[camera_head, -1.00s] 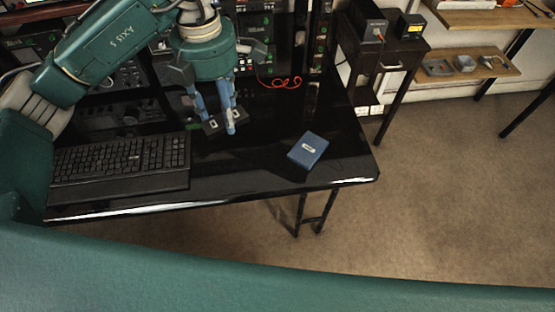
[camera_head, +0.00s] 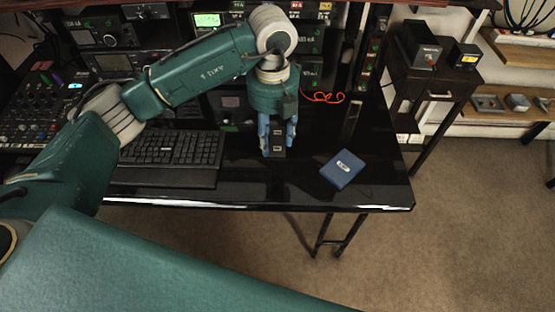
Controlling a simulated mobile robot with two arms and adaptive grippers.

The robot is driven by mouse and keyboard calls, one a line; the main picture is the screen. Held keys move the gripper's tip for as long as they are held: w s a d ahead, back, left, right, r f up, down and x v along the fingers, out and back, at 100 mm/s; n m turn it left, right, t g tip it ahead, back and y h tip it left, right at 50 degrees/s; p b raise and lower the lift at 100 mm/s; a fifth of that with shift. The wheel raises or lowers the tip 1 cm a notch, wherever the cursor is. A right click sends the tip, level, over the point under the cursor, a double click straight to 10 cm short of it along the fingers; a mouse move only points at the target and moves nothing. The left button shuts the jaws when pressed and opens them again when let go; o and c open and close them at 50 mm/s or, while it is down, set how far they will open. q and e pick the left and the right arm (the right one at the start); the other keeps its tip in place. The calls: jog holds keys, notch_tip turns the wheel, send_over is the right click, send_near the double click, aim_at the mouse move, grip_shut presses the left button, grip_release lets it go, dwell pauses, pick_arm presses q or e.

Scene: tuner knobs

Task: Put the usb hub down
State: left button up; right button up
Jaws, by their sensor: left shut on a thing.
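The usb hub (camera_head: 278,143) is a small black block with light-rimmed ports, between the blue fingers of my left gripper (camera_head: 277,138). The gripper is shut on it and points down over the glossy black desk (camera_head: 250,194). The hub is right of the keyboard and left of the blue box. I cannot tell whether its underside touches the desk, as black lies against black. My right gripper is not in view.
A black keyboard (camera_head: 171,148) lies on the left of the desk. A blue box (camera_head: 342,169) with a pale label lies at the right. Radio equipment (camera_head: 112,38) stands along the back, with a red cable (camera_head: 323,97). Bare desk lies in front of the hub.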

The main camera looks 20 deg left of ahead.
aim_at(274, 169)
pick_arm(q)
notch_tip(274, 169, down, 10)
jog(key=shift+f+p, duration=0.2)
jog(key=shift+p, duration=0.2)
jog(key=shift+f, duration=0.2)
jog(key=o, duration=1.2)
jog(key=shift+c, duration=0.2)
jog(key=shift+r, duration=0.1)
jog(key=shift+r, duration=0.1)
notch_tip(274, 169, up, 12)
jog(key=shift+r+b, duration=0.1)
jog(key=shift+b, duration=0.45)
